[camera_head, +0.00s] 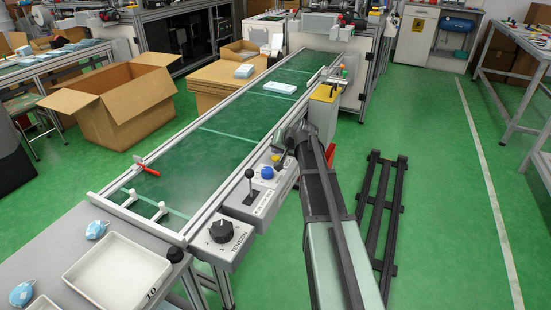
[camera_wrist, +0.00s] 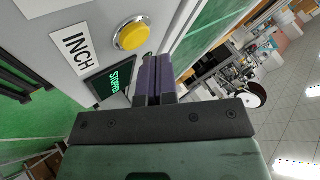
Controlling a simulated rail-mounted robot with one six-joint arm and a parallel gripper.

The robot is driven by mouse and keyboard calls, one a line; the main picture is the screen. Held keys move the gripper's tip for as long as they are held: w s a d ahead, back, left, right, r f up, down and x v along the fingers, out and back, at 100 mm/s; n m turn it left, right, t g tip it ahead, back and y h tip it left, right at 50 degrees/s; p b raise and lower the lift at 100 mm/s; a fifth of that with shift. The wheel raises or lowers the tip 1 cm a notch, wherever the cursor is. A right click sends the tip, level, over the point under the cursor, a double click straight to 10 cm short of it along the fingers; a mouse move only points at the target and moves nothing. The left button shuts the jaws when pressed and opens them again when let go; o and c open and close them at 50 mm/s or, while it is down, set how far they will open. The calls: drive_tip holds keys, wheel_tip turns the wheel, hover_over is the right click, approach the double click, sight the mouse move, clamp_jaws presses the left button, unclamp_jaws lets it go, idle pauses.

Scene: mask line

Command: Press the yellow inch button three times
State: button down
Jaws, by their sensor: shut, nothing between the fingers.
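The yellow button (camera_wrist: 131,36) shows in the wrist view as a round cap in a metal ring on a grey panel. I see no contact with the button; the exact gap cannot be told.
The green conveyor (camera_head: 215,140) carries pale packs (camera_head: 279,88). Along its near side are a black lever (camera_head: 250,185), a blue button (camera_head: 267,172) and a tension knob (camera_head: 222,231). A white tray (camera_head: 118,272) stands at the lower left. A dark rack (camera_head: 382,210) lies on the right floor.

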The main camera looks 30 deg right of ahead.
sight(277, 157)
drive_tip(key=shift+f+b, duration=0.45)
drive_tip(key=shift+f+b, duration=0.35)
drive_tip(key=shift+b, duration=0.05)
idle(0.5)
idle(0.3)
drive_tip(key=shift+r+p, duration=0.8)
drive_tip(key=shift+p, duration=0.05)
drive_tip(key=shift+r, duration=0.1)
wheel_tip(277, 157, up, 5)
drive_tip(key=p, duration=0.5)
